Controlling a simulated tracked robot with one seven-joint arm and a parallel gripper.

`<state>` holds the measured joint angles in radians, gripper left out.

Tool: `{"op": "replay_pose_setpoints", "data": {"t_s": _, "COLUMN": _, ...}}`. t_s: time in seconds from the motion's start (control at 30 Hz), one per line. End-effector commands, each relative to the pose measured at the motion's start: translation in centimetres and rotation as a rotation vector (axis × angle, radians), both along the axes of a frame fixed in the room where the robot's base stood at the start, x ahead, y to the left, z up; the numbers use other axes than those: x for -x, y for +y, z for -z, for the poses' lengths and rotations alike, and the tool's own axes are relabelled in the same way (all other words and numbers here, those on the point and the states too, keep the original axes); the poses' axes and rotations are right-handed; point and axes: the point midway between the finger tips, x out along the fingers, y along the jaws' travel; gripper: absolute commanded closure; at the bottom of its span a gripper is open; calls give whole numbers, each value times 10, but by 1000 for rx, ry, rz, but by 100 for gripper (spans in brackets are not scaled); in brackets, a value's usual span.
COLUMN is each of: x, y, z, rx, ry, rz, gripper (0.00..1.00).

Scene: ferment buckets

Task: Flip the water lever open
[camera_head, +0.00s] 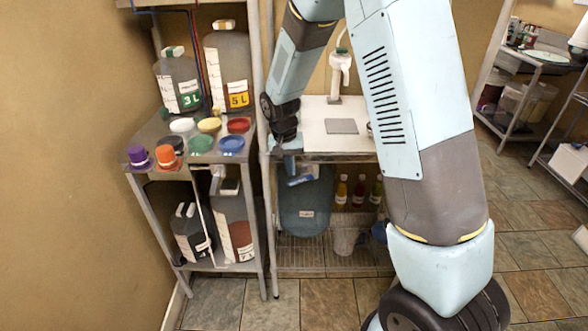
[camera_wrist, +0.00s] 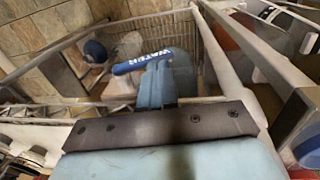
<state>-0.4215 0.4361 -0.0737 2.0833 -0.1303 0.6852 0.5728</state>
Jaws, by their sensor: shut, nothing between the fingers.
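The blue water lever (camera_head: 301,180) sits at the top front of a large blue water container (camera_head: 304,212) on the lower part of the rack. In the wrist view the lever (camera_wrist: 141,62) shows white lettering that reads WATER. It lies crosswise just beyond my fingertips. My gripper (camera_head: 290,168) points down in front of the rack, close above the lever; its shut, empty fingers also show in the wrist view (camera_wrist: 155,88). I cannot tell whether the fingers touch the lever.
A white tabletop (camera_head: 316,130) with a grey pad lies above the container. Bottles (camera_head: 357,192) and a clear jug (camera_head: 345,240) stand to its right. The left rack holds several coloured lids (camera_head: 232,143) and jugs (camera_head: 235,218). A rack post (camera_wrist: 222,45) runs close right of my fingers.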

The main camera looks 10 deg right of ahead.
Motion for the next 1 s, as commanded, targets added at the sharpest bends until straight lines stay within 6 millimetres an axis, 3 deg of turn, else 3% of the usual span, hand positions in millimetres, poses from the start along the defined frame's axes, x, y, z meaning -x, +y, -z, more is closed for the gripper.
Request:
{"op": "replay_pose_setpoints", "data": {"t_s": 0.6, "x": -1, "y": 13, "z": -100, "rx": -1, "ry": -1, "rz": 0, "gripper": 100}}
{"op": "replay_pose_setpoints", "data": {"t_s": 1.0, "x": -1, "y": 14, "z": -113, "rx": 0, "ry": 1, "rz": 0, "gripper": 100}}
